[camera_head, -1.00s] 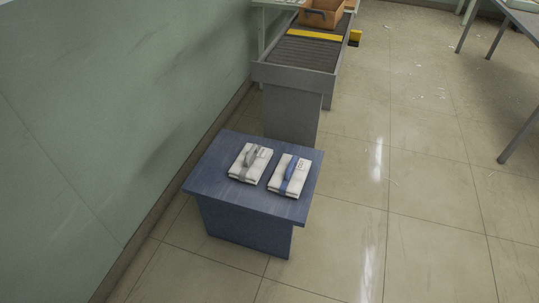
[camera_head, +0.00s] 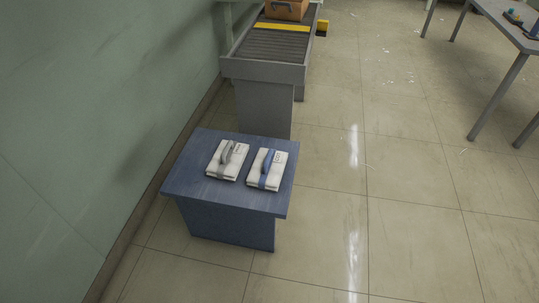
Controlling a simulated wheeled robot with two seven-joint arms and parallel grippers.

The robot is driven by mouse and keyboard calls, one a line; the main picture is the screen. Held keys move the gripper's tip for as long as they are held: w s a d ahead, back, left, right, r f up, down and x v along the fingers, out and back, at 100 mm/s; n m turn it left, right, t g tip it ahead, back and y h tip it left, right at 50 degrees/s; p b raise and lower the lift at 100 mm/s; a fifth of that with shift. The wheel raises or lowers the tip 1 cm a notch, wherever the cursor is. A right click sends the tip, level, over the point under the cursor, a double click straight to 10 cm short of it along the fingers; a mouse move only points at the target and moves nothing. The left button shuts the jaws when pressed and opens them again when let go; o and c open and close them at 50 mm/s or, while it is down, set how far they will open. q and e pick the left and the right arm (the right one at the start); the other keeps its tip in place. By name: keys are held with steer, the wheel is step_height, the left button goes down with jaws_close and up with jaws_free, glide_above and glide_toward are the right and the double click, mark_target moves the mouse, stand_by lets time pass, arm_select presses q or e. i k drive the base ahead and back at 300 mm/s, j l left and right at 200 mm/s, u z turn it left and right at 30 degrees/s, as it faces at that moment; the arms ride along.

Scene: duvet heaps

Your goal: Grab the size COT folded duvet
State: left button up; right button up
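Two white folded duvets lie side by side on a small blue table (camera_head: 182,183). The left duvet (camera_head: 217,166) has a grey band and handle. The right duvet (camera_head: 277,170) has a blue band and handle. Each has a small label near its far edge, too small to read, so I cannot tell which one is size COT. Neither of my grippers is in view.
A grey roller conveyor (camera_head: 265,72) stands behind the blue table, with an orange-brown box (camera_head: 286,9) on it. A green wall (camera_head: 80,110) runs along the left. A grey table (camera_head: 505,25) stands at the upper right. The tiled floor (camera_head: 410,220) between is clear.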

mark_target(266, 173)
steer(key=i+l+u, duration=0.3)
steer(key=i+l, duration=0.15)
steer(key=l, duration=0.15)
steer(key=i+l+u, duration=0.1)
steer(key=l, duration=0.25)
steer(key=i+l+u, duration=0.3)
steer(key=l, duration=0.45)
steer(key=i, duration=0.1)
